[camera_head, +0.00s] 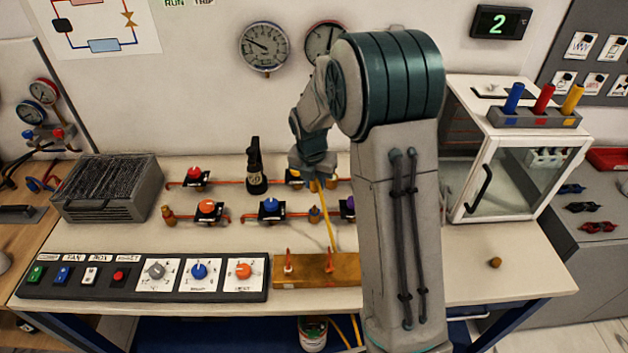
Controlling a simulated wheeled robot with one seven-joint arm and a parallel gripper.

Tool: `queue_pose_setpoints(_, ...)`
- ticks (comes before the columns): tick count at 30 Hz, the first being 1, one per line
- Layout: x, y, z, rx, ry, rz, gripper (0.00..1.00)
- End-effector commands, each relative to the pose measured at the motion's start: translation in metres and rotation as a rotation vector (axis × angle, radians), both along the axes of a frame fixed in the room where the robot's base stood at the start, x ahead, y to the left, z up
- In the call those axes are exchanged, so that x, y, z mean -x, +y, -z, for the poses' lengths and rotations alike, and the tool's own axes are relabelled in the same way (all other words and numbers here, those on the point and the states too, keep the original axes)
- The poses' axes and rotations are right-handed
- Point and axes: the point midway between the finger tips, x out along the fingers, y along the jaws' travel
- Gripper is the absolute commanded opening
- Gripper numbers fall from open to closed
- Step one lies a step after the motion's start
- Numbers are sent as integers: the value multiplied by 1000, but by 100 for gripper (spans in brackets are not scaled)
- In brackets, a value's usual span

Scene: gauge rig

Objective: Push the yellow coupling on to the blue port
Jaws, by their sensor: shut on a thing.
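My gripper (314,177) hangs over the back middle of the bench, pointing down, shut on what looks like the yellow coupling (314,186). The coupling is small and partly hidden by my gripper. A yellow hose (328,225) runs from beside it down toward the wooden block. A small brass fitting with a blue band, which looks like the blue port (315,214), stands on the bench just below the coupling in the picture. The coupling appears apart from it, but their depth is hard to judge.
Valves with red (194,174), orange (207,207) and blue (270,205) knobs stand on pipes to the left, near a black bottle-shaped object (256,170). A control panel (140,278) and wooden block (340,272) lie in front. A glass-fronted cabinet (510,165) stands right. My arm hides the middle right.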

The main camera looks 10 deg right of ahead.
Motion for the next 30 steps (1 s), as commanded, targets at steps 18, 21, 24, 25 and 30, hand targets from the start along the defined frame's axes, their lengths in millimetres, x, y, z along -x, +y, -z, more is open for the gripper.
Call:
queue_pose_setpoints(18,0,-1,14,1,-2,5,0)
queue_pose_setpoints(21,0,-1,23,1,-1,4,0)
queue_pose_setpoints(24,0,-1,33,2,-2,3,0)
queue_pose_setpoints(25,-1,-1,36,2,-2,3,0)
queue_pose_setpoints(30,-1,-1,49,1,-1,4,0)
